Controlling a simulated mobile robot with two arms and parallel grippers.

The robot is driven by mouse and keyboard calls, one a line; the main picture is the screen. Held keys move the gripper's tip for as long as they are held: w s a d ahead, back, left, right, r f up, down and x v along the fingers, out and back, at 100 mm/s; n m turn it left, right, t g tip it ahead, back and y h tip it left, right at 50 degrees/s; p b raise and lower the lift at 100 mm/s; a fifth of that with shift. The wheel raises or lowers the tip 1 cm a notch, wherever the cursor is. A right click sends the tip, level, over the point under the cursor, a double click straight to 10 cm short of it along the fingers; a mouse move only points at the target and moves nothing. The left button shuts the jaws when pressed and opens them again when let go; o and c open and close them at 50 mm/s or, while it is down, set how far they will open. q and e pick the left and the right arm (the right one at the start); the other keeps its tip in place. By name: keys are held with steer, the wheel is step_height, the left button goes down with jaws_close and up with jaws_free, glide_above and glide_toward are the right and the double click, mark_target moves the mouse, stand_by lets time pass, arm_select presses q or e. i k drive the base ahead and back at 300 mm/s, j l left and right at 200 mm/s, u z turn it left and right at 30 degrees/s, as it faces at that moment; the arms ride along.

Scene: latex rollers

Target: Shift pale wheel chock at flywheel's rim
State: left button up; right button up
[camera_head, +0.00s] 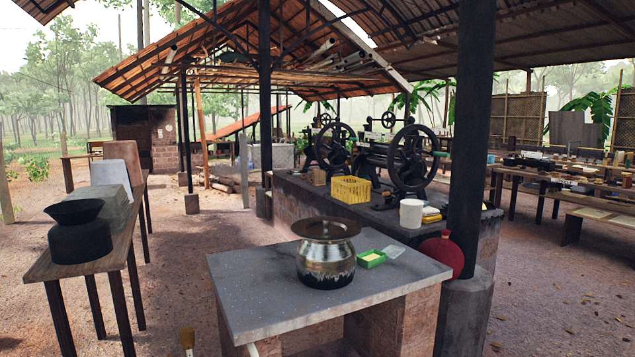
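Two dark spoked flywheels stand on the roller machines on the long dark-topped counter. The nearer flywheel (414,157) is right of centre and the other flywheel (333,146) is further left. A small pale tan block (318,176) sits low by the left flywheel's rim. It may be the wheel chock, but it is too small to tell, and I cannot tell whether it touches the rim. Neither of my grippers is in the head view.
A yellow crate (350,190), a white cylinder (411,213) and yellow pieces (431,214) stand along the counter's near edge. A grey-topped table (240,290) with a metal pot (326,262) and a dark post (470,140) stand in front. Open dirt ground lies left.

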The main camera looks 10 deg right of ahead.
mark_target(319, 176)
steer(key=i+j+u, duration=0.25)
steer(key=j+u, duration=0.15)
steer(key=i+j+u, duration=1.15)
steer(key=u, duration=0.15)
steer(key=i+u, duration=0.35)
steer(key=i, duration=1.1)
steer(key=i+l+z, duration=0.1)
steer(key=i+z, duration=0.15)
steer(key=i, duration=0.25)
steer(key=i+z, duration=0.2)
steer(key=i, duration=0.3)
steer(key=i+z, duration=0.25)
steer(key=i, duration=0.25)
steer(key=i+j+z, duration=0.2)
steer(key=i, duration=0.25)
steer(key=i+j+z, duration=0.25)
steer(key=i, duration=0.25)
steer(key=i+z, duration=0.3)
steer(key=i, duration=2.2)
steer(key=i+j, duration=0.1)
steer(key=i, duration=7.25)
steer(key=j, duration=0.05)
